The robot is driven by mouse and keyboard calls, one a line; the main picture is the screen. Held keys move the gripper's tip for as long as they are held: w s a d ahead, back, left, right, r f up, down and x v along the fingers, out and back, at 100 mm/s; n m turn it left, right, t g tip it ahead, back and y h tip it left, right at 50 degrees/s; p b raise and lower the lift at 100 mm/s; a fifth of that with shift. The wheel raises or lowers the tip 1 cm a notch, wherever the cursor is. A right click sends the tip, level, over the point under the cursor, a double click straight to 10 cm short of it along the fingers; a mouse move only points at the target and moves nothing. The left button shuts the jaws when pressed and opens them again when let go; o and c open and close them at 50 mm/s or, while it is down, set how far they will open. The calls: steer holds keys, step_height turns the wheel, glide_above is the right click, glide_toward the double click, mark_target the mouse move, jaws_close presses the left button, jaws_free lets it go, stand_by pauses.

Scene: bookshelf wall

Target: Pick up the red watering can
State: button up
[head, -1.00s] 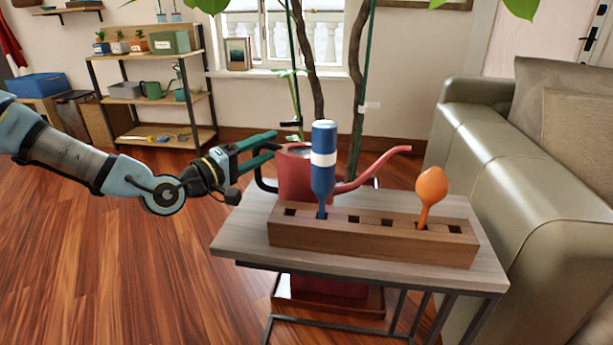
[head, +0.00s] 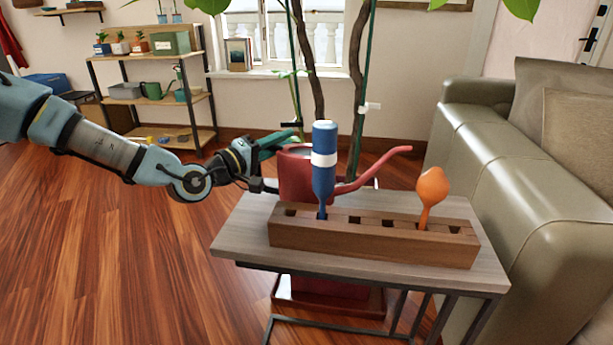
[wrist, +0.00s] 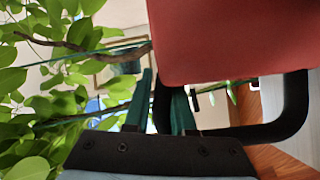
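The red watering can (head: 296,178) stands upright at the back of the small side table, behind the wooden block. Its spout points right and its black handle is on the left. A blue bottle-shaped item (head: 323,165) hides part of its body. My gripper (head: 283,143) is at the can's handle side. In the wrist view, the can's red body (wrist: 230,40) fills the upper right. The black handle (wrist: 294,105) loops below it, and one bar of it lies between my teal fingers (wrist: 165,90). The fingers are drawn in close on that bar.
The wooden block (head: 370,243) with square holes holds the blue item and an orange one (head: 432,188) on the grey table (head: 240,225). A sofa (head: 500,170) stands close on the right. Plant stems rise behind the can. Open floor lies left; shelves (head: 150,95) stand at the back.

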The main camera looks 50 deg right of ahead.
jaws_close()
steer(key=shift+f, duration=0.1)
stand_by(0.7)
step_height(320, 180, up, 10)
steer(key=p, duration=0.1)
steer(key=shift+r, duration=0.2)
stand_by(0.4)
